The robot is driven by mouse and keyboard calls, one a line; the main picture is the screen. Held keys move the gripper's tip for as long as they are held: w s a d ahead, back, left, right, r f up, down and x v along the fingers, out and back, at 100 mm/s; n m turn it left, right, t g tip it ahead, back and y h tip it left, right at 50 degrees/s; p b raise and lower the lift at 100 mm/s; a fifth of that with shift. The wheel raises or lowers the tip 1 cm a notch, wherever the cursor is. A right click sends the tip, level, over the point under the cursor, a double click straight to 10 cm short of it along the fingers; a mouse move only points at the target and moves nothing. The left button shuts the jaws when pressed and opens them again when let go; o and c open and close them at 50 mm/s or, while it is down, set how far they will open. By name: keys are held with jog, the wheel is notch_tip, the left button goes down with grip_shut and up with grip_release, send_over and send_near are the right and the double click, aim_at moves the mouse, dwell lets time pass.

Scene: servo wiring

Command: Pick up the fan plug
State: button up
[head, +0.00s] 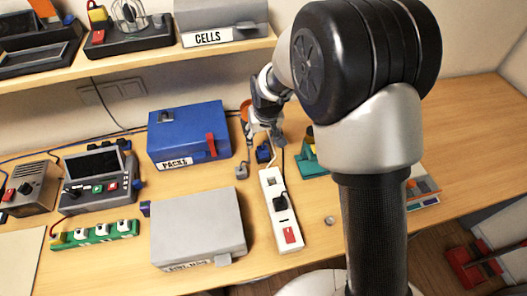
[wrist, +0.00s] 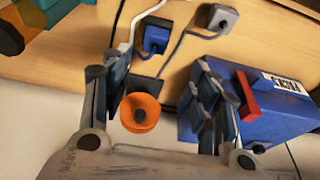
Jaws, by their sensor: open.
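Two loose plugs lie on the wooden bench. A blue plug (head: 263,154) is just below my gripper (head: 262,137) in the head view, and a grey plug (head: 241,172) is to its left. In the wrist view the blue plug (wrist: 155,38) lies beyond the fingertips, roughly between their lines, and the grey plug (wrist: 217,17) is farther right. I cannot tell from markings which is the fan plug. My gripper (wrist: 160,70) is open and empty, its fingers apart on both sides, touching neither plug.
A white power strip (head: 270,183) with a black plug (head: 281,202) stands in front. The blue PACKS box (head: 188,130) is left, close to my right finger in the wrist view. An orange round part (wrist: 140,112) shows between the fingers. A grey box (head: 198,225) stands front left.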

send_over(263, 150)
jog(key=s, duration=0.2)
jog(key=x, duration=0.3)
jog(key=s+x, duration=0.1)
jog(key=x, duration=0.1)
jog(key=shift+f+b, duration=0.1)
jog(key=shift+b, duration=0.3)
jog(key=x, duration=0.2)
jog(key=d+b+x, duration=0.1)
jog(key=x, duration=0.1)
jog(key=shift+f, duration=0.25)
jog(key=shift+w+a+f, duration=0.1)
jog(key=shift+w+f, duration=0.15)
jog(key=shift+f, duration=0.2)
jog(key=shift+r, duration=0.1)
jog(key=c, duration=1.2)
